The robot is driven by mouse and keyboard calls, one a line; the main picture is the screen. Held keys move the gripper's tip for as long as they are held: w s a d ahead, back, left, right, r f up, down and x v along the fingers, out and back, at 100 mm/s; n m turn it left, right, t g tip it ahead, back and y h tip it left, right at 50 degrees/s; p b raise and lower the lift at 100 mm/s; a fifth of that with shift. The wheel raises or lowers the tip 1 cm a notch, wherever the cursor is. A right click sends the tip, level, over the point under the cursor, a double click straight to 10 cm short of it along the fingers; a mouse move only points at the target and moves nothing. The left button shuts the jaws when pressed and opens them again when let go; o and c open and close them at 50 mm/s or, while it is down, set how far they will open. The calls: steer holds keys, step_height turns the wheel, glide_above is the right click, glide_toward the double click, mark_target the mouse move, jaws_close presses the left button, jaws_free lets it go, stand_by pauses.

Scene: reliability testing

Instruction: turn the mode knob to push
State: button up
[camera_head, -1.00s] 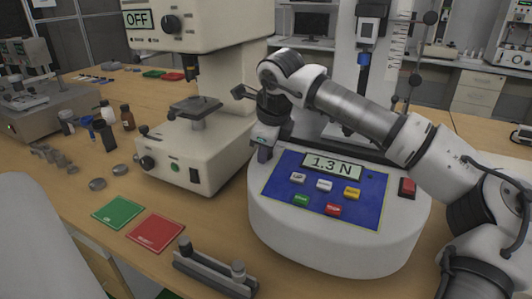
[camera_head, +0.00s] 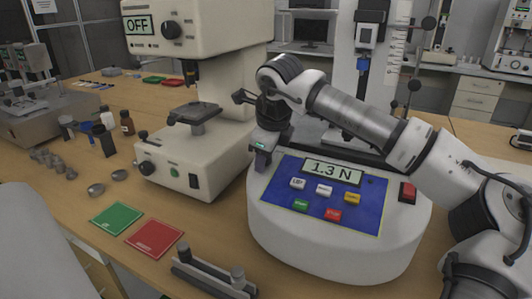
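The white force tester (camera_head: 330,250) stands at the right front, with a blue panel (camera_head: 345,215), a display (camera_head: 333,172) reading 1.3 N and several coloured buttons. My gripper (camera_head: 259,163) points down at the panel's upper left corner, left of the display. Its fingers are small and seen from the side, so their opening is unclear. I cannot make out a knob labelled as mode on the tester; one may be hidden behind my gripper. A black knob (camera_head: 171,31) shows on the cream machine beside a display (camera_head: 138,24) reading OFF.
The cream machine (camera_head: 195,160) stands close to the left of my gripper. A green mat (camera_head: 116,217) and a red mat (camera_head: 154,240) lie in front of it. A metal fixture (camera_head: 213,278) lies at the front edge. A red switch (camera_head: 408,192) is on the tester's right.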

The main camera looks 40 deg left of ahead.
steer(key=shift+r, duration=0.1)
steer(key=v, duration=1.3)
steer(key=shift+r, duration=0.3)
steer(key=shift+d, duration=0.1)
